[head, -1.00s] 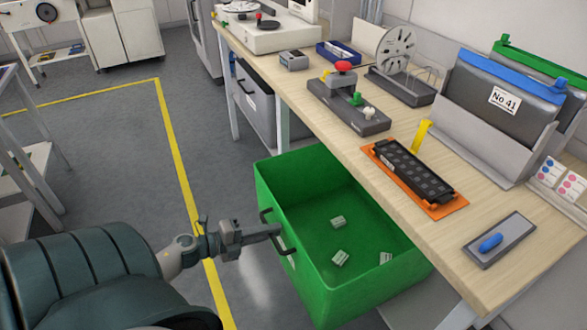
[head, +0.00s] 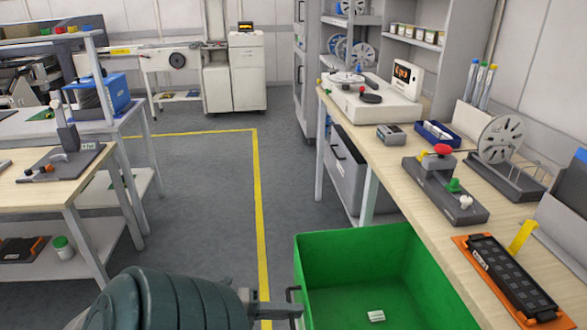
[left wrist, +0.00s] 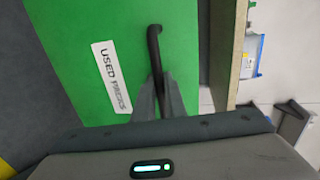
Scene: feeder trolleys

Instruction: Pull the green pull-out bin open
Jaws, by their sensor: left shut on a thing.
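The green pull-out bin (head: 345,262) stands out from under the right-hand bench, its inside showing, with a small pale pack (head: 376,316) on its floor. Its lower part is cut off by the picture edge. In the left wrist view its green front (left wrist: 75,40) carries a white label (left wrist: 111,77) whose first word is "USED". My left gripper (head: 292,311) is at the bin's dark handle (head: 291,292). In the left wrist view the fingers (left wrist: 158,98) are shut around the dark handle bar (left wrist: 154,48). My right gripper is not in view.
The wooden bench top (head: 395,165) runs along the right above the bin and carries an orange-framed tray (head: 465,245) and a fixture with a red knob (head: 442,150). A grey bin (head: 347,175) sits under its far end. Open floor (head: 195,190) lies left of the bin.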

